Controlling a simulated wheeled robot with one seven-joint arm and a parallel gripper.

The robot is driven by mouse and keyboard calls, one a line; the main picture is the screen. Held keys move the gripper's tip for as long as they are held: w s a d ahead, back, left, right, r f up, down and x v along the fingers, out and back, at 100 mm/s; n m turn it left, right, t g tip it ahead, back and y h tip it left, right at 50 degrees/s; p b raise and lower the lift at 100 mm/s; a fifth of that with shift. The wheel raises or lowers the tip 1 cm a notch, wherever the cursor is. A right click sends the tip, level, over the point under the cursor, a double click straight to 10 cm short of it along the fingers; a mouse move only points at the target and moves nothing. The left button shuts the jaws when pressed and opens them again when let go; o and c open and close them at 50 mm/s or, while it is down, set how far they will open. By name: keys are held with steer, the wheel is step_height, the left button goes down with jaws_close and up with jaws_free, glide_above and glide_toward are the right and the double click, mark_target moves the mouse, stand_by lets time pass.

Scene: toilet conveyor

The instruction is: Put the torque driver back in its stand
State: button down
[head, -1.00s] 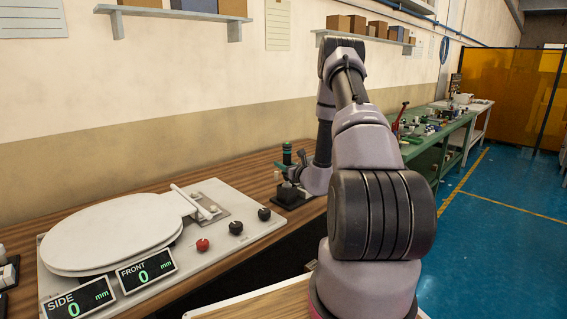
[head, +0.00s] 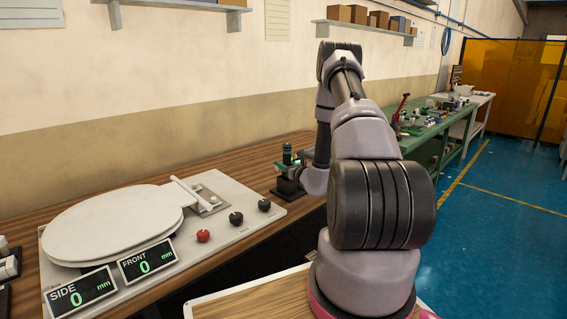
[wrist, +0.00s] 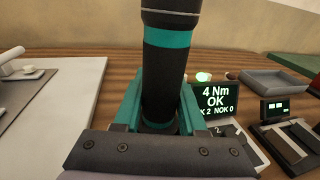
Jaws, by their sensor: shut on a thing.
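The torque driver (wrist: 168,75) is black with teal bands and stands upright in the wrist view. My gripper (wrist: 157,118) is shut on it, with a teal finger on each side of its body. The head view shows the driver's teal and black top (head: 287,152) at my gripper, beside the wall end of the arm. Below it is the dark base of the stand (head: 288,190), on the wooden bench. The driver's lower end is hidden behind my gripper in the wrist view, so I cannot tell how deep it sits in the stand.
A display (wrist: 215,100) reads "4 Nm OK". A grey tray (wrist: 273,82) and a small dark device (wrist: 285,140) lie to the right. The white toilet seat (head: 115,225) lies on a white fixture at left, with red and black knobs.

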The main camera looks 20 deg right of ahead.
steer(key=shift+c, duration=1.9)
jaws_free()
steer(key=shift+s+f, duration=0.1)
steer(key=shift+s, duration=0.05)
steer(key=s+d, duration=0.1)
steer(key=s, duration=0.9)
steer(key=shift+s+d+r, duration=0.2)
steer(key=shift+r, duration=0.1)
